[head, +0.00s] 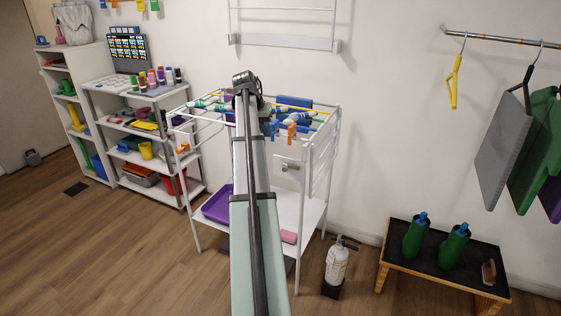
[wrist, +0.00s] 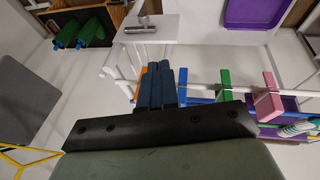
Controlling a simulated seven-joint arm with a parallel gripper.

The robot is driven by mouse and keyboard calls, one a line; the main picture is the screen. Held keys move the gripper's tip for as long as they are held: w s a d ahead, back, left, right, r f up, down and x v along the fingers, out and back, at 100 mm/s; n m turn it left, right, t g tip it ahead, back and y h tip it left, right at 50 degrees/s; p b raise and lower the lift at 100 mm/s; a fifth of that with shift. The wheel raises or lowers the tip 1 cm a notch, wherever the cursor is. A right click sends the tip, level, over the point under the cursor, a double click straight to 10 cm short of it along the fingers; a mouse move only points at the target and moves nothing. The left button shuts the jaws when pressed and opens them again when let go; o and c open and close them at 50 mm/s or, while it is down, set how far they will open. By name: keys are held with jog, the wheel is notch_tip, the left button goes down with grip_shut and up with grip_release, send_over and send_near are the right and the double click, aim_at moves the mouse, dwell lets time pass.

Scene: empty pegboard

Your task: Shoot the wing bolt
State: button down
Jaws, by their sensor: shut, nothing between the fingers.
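A small silver metal fitting with a lever, which looks like the wing bolt (head: 288,164), sits on a white plate at the drying rack's right side in the head view. It also shows in the wrist view (wrist: 140,30), near the top centre, lying across the white plate. My gripper (wrist: 157,84) shows in the wrist view as dark blue fingers, shut and empty. The fingers point toward the plate and are apart from the bolt. In the head view my arm reaches over the rack and its end hides the fingertips.
The white rack (head: 330,160) carries coloured clips and rolled cloths on its rails. A purple tray (head: 217,205) lies on its lower shelf. A fire extinguisher (head: 336,265) and a low table (head: 397,258) with green bottles stand to the right. Shelves (head: 150,165) stand left.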

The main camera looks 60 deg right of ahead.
jog(key=m, duration=0.1)
send_near(289, 168)
jog(key=f, duration=0.1)
jog(key=w+f, duration=0.1)
jog(key=f, duration=0.1)
jog(key=shift+w+d+f, duration=0.1)
jog(key=shift+w, duration=0.1)
jog(key=shift+s+d+f, duration=0.1)
jog(key=shift+s+f, duration=0.35)
jog(key=shift+f, duration=0.2)
